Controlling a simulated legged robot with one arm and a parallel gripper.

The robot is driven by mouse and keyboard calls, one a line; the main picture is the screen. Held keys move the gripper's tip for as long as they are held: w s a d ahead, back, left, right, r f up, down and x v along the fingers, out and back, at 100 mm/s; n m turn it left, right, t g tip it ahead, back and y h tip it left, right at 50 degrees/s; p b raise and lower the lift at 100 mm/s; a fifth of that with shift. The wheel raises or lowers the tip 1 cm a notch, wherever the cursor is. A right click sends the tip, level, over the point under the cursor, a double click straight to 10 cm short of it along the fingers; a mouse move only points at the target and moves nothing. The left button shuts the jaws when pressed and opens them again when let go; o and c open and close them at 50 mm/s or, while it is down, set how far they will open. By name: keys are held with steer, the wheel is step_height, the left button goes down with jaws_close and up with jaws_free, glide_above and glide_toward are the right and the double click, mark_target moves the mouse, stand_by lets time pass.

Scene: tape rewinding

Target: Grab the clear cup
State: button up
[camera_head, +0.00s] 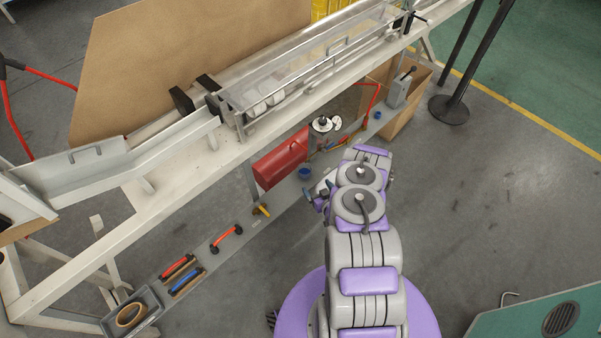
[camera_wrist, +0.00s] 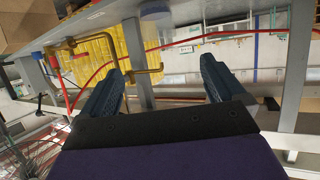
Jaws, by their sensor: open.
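I cannot make out a clear cup for certain in either view. A small blue cup-like object (camera_head: 304,173) sits on the long grey shelf (camera_head: 205,258) below the machine, next to a red toolbox. My gripper (camera_wrist: 162,75) shows two dark blue fingers spread wide apart in the wrist view, with nothing between them. In the head view my gripper (camera_head: 318,197) is partly hidden by my arm, close to the shelf's front side and just right of and below the blue object. A blue round object (camera_wrist: 155,11) shows at the top of the wrist view.
The red toolbox (camera_head: 281,158) stands on the shelf. Tools with red handles (camera_head: 226,237), a blue-handled tool (camera_head: 187,281) and a grey bin with a tape roll (camera_head: 130,314) lie left. A black post base (camera_head: 449,110) stands right.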

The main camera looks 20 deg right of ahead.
steer(key=b, duration=0.3)
glide_toward(302, 166)
steer(key=x, duration=0.2)
steer(key=shift+w+a+f, duration=0.1)
steer(key=shift+w+f, duration=0.15)
steer(key=shift+w+f+b, duration=0.15)
steer(key=shift+w+b, duration=0.15)
steer(key=shift+w, duration=0.35)
steer(key=b+x, duration=0.1)
steer(key=x, duration=0.3)
steer(key=shift+d+f+b, duration=0.15)
steer(key=shift+d+b, duration=0.05)
steer(key=shift+b, duration=0.1)
steer(key=shift+w, duration=0.5)
